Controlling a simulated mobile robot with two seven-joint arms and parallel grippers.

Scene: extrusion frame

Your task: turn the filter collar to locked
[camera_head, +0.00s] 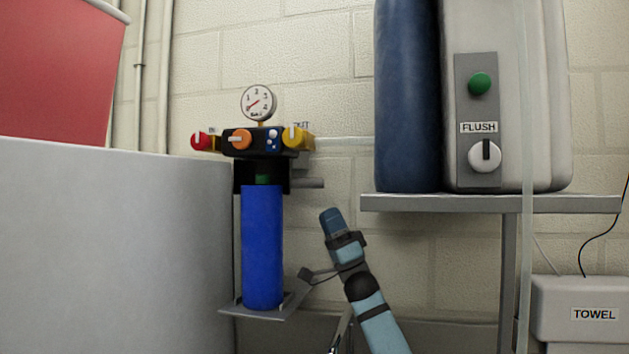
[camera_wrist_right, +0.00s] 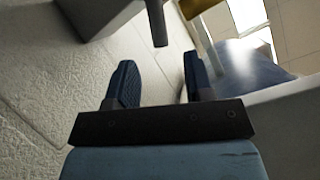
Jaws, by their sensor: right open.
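The filter stands left of centre in the head view, with an upright blue bowl (camera_head: 262,250) under a black head (camera_head: 262,140). The dark collar area (camera_head: 243,178) is at the top of the bowl, with a green patch (camera_head: 263,180) on its front. I cannot read any lock mark there. My right gripper (camera_head: 329,217) is to the right of the bowl and lower than the collar, apart from both. In the wrist view its two dark fingers (camera_wrist_right: 158,58) are spread with nothing between them. My left gripper is not in view.
A gauge (camera_head: 258,103), red handle (camera_head: 203,140), orange knob (camera_head: 240,139) and yellow handle (camera_head: 297,138) sit around the head. A plate (camera_head: 234,309) is beneath the bowl. A shelf (camera_head: 450,204) carries a blue cylinder (camera_head: 406,100) and FLUSH unit (camera_head: 545,100).

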